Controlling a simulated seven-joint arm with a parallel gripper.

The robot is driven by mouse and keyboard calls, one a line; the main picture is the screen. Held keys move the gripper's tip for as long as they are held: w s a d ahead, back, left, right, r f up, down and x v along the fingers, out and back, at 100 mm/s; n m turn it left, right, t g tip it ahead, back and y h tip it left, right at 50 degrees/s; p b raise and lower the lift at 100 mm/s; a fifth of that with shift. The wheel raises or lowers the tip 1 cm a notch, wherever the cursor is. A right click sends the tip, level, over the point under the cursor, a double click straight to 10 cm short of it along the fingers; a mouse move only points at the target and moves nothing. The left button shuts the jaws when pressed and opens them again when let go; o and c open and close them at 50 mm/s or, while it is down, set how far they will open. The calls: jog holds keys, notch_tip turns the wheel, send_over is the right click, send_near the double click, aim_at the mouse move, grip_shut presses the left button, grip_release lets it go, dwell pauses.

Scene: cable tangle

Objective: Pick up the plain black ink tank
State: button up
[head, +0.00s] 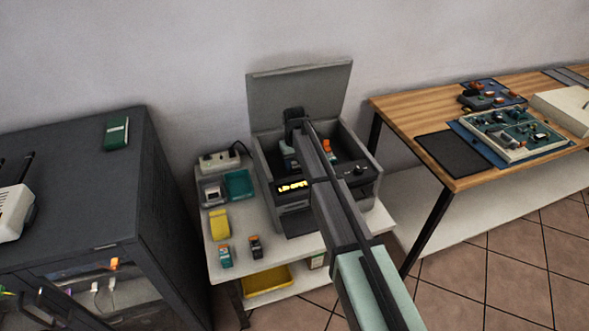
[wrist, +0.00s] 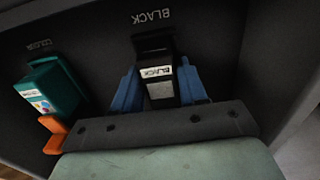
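A black ink tank (wrist: 158,75) with a pale "BLACK" label sits in the slot marked BLACK inside the open printer (head: 367,187). My gripper (wrist: 158,80) reaches down into the printer, with one blue finger on each side of this tank. The fingers look close to its sides, but I cannot tell whether they press on it. In the head view my arm hides most of this tank. Another dark tank (head: 255,247) with an orange part stands on the white table, beside a teal tank (head: 225,257).
A teal-and-orange colour tank (wrist: 55,90) sits in the neighbouring slot, left in the wrist view. The printer's raised lid (head: 298,95) stands behind my gripper, and its walls surround it. A yellow item (head: 219,223), a teal tray (head: 239,184) and a power strip (head: 218,160) lie left of the printer.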

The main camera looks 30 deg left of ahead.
jog(key=c, duration=0.6)
